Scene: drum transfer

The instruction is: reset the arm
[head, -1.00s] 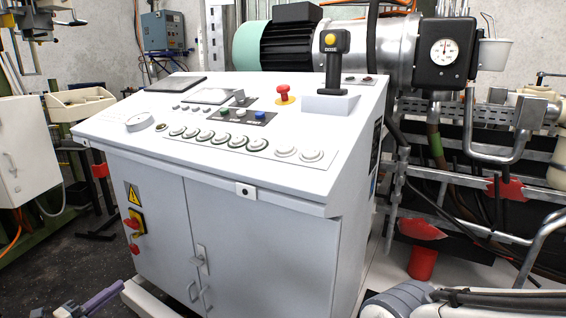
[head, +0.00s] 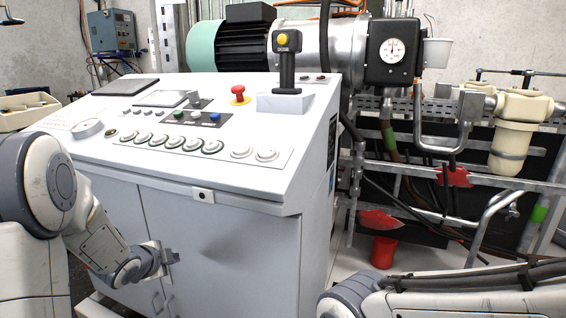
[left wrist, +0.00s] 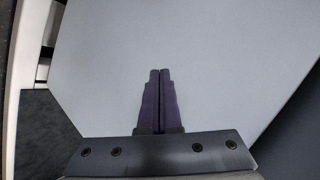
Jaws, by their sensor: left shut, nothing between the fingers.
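My left arm comes in from the left in the head view, and its gripper (head: 168,256) is in front of the white control cabinet's (head: 240,245) doors. In the left wrist view the two dark purple fingers (left wrist: 157,100) lie together, shut with nothing between them. A plain light grey surface (left wrist: 215,60) fills most of the view beyond them. I cannot tell how far the fingertips are from it. My right arm shows only as a link at the lower right of the head view. Its gripper is out of the picture.
The cabinet's sloped top carries a red button (head: 238,93), a black joystick (head: 287,65) and several dials and knobs. A motor (head: 240,42) and a pressure gauge (head: 392,50) stand behind. Pipes and rails fill the right side. A red cup (head: 383,252) stands low beside the cabinet.

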